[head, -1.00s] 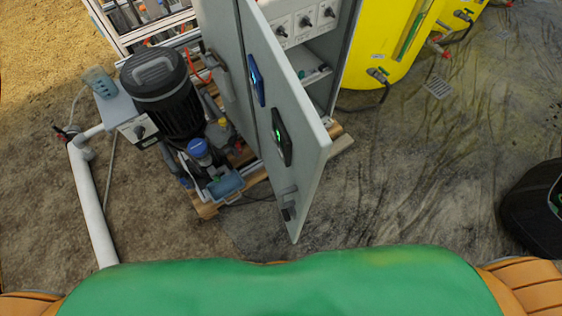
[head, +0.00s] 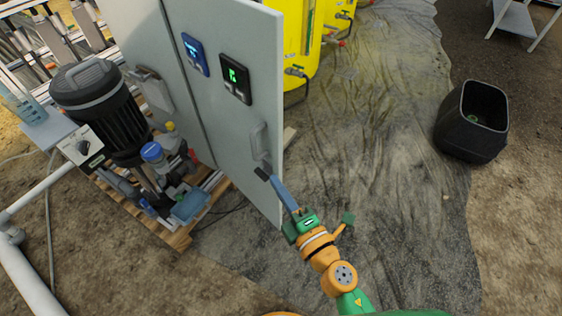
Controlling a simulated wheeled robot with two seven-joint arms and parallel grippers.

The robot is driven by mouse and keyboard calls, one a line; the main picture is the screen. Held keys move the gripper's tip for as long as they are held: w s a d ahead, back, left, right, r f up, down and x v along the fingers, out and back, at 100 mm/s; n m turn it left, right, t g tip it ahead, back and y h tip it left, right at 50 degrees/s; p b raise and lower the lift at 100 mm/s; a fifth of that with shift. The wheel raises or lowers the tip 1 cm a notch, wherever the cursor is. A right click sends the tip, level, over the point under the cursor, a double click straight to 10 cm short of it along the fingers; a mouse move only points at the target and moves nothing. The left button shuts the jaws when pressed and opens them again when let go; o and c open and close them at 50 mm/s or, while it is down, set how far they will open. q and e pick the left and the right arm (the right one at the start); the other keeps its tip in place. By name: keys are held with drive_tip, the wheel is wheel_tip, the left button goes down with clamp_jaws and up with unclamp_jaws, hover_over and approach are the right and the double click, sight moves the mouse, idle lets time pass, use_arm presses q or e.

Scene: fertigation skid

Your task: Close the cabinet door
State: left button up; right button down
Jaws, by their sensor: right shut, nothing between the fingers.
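The grey cabinet door (head: 238,125) stands swung out from the cabinet (head: 135,45). Its outer face is toward me, with a blue display, a green-lit display (head: 235,81) and a grey handle (head: 260,143). The door's lower free corner hangs out past the pallet. The door hides the cabinet's interior. My right gripper (head: 263,173) reaches in from the bottom, shut and empty. Its dark fingertips show just under the handle, in front of the door's face; I cannot tell whether they touch it. My left gripper is not in view.
A dark motor pump (head: 95,105) and blue-capped fittings stand left of the door on a wooden pallet (head: 178,238). White pipe (head: 28,272) runs at lower left. A yellow tank (head: 300,45) stands behind. A black bin (head: 472,120) is at right. Floor right of the door is clear.

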sight(276, 153)
drive_tip(key=shift+w+a, duration=0.1)
drive_tip(key=shift+w, duration=4.65)
